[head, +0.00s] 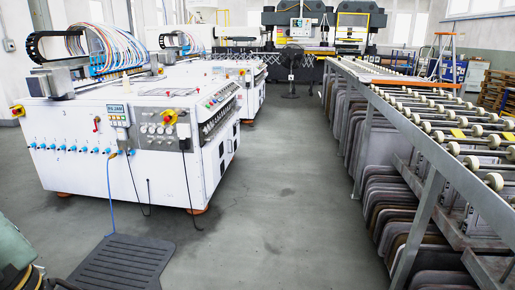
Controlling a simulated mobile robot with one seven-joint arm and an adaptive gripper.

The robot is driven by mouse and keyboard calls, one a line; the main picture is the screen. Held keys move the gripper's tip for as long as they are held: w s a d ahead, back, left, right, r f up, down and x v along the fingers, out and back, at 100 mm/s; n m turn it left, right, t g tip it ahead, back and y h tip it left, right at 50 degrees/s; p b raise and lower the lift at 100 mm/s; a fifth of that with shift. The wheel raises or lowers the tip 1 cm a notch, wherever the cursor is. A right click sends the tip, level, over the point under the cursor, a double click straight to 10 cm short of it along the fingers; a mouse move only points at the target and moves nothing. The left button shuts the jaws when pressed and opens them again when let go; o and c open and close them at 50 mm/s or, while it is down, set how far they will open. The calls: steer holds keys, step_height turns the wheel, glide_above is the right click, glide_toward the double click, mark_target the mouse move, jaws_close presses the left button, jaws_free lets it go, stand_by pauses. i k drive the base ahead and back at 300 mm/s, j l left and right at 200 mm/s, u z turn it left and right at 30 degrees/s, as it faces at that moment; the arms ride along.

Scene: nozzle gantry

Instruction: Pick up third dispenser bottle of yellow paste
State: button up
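I can make out no dispenser bottle and no yellow paste in the head view. A white machine cabinet (85,160) stands at the left, with coloured hoses (110,45) arched over its top. Its front carries a row of blue knobs, a small display and a yellow-and-red switch. What lies behind the cabinet is hidden. My gripper is not in view.
A roller conveyor (445,125) runs along the right, with dark panels (380,190) stacked under it. A black mat (122,262) lies on the floor before the cabinet. The grey floor (270,210) between is clear. A dark stand fan (290,75) stands farther back.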

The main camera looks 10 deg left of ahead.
mark_target(126, 80)
steer(key=i+u, duration=0.1)
steer(key=i, duration=0.65)
steer(key=i+l, duration=0.1)
steer(key=i, duration=0.65)
steer(key=i+j+u, duration=0.1)
steer(key=i+u, duration=0.4)
steer(key=i+l+u, duration=0.15)
steer(key=i+u, duration=0.3)
steer(key=i, duration=0.25)
steer(key=i+u, duration=0.45)
steer(key=i, duration=0.5)
steer(key=j+z, duration=0.1)
steer(key=z, duration=0.35)
steer(key=i+j+z, duration=0.1)
steer(key=z, duration=0.4)
steer(key=j+z, duration=0.4)
steer(key=j, duration=0.15)
steer(key=j+z, duration=0.4)
steer(key=j, duration=0.15)
steer(key=j+z, duration=0.1)
steer(key=j, duration=0.8)
steer(key=k+j+z, duration=0.1)
steer(key=j, duration=0.8)
steer(key=k, duration=0.05)
